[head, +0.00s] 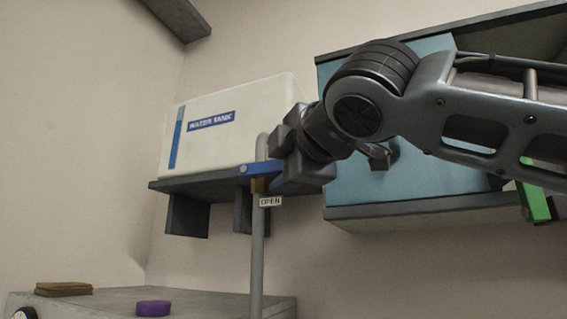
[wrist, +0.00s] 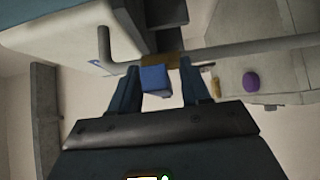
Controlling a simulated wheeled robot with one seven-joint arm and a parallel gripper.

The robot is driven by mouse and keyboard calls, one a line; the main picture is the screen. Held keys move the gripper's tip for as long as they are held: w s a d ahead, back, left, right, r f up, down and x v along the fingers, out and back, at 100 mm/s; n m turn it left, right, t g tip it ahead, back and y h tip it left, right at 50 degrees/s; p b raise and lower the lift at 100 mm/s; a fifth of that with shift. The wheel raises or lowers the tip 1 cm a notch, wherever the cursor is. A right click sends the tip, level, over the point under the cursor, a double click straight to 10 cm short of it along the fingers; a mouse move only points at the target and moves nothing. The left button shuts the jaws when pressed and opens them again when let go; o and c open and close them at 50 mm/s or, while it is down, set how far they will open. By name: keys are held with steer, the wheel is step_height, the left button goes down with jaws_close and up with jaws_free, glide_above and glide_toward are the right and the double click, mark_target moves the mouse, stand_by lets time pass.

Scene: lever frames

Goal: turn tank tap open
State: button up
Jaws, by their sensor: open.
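The white water tank (head: 230,128) sits on a grey wall shelf, with a grey pipe (head: 257,250) running down in front of it. The tap on this pipe has a brass body (head: 260,185) and a blue lever (head: 258,169). The lever lies roughly level, pointing right toward my gripper (head: 284,160). In the wrist view, the blue lever (wrist: 155,77) shows between the two fingers of my open gripper (wrist: 160,82), with slight gaps beside it. An OPEN label (head: 271,202) is just below the tap. My gripper partly hides the lever's end in the head view.
The shelf edge (head: 190,185) is close behind the tap. A blue-sided wall cabinet (head: 370,190) stands right of the tap, behind my arm. Below, a grey counter (head: 210,305) holds a purple round object (head: 153,308) and a brown stack (head: 64,288).

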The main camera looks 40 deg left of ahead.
steer(key=shift+c, duration=0.2)
jaws_close()
stand_by(0.4)
